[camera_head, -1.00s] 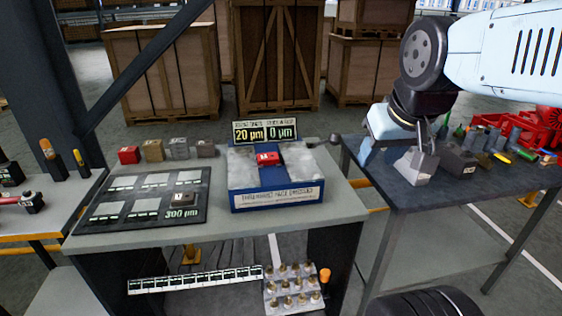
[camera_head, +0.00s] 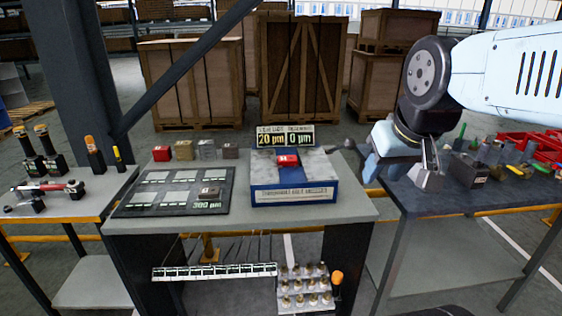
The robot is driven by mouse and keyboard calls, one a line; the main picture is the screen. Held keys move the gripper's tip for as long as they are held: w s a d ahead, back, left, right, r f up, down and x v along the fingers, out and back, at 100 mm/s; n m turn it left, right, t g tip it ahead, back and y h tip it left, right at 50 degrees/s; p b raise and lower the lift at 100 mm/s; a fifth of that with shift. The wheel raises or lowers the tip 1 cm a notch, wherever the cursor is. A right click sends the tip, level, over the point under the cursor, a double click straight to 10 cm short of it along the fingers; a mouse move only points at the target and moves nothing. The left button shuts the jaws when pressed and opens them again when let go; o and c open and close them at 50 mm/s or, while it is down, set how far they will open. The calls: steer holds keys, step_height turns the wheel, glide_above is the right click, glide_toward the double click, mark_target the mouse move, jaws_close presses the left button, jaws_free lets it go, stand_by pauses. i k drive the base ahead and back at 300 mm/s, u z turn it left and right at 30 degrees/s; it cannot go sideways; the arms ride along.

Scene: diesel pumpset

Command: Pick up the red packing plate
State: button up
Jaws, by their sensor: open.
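Two small red blocks show, and I cannot tell which is the packing plate. One red block (camera_head: 162,153) stands at the left end of a row of small blocks at the back of the middle bench. The other red block (camera_head: 287,160) sits on top of the blue and grey measuring device (camera_head: 292,194), under a display reading 20 µm and 0 µm. My gripper (camera_head: 428,180) is open, pointing down at the right, apart from both blocks.
A dark tray board (camera_head: 130,207) with light pads and one grey block (camera_head: 209,193) lies on the middle bench (camera_head: 350,211). The right bench (camera_head: 440,202) is crowded with tools and red bins. Below stands a rack of brass pieces (camera_head: 305,285). Wooden crates (camera_head: 300,75) stand behind.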

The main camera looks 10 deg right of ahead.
mark_target(285, 160)
steer(key=u, duration=0.05)
steer(key=i, duration=0.9)
steer(key=z, duration=0.1)
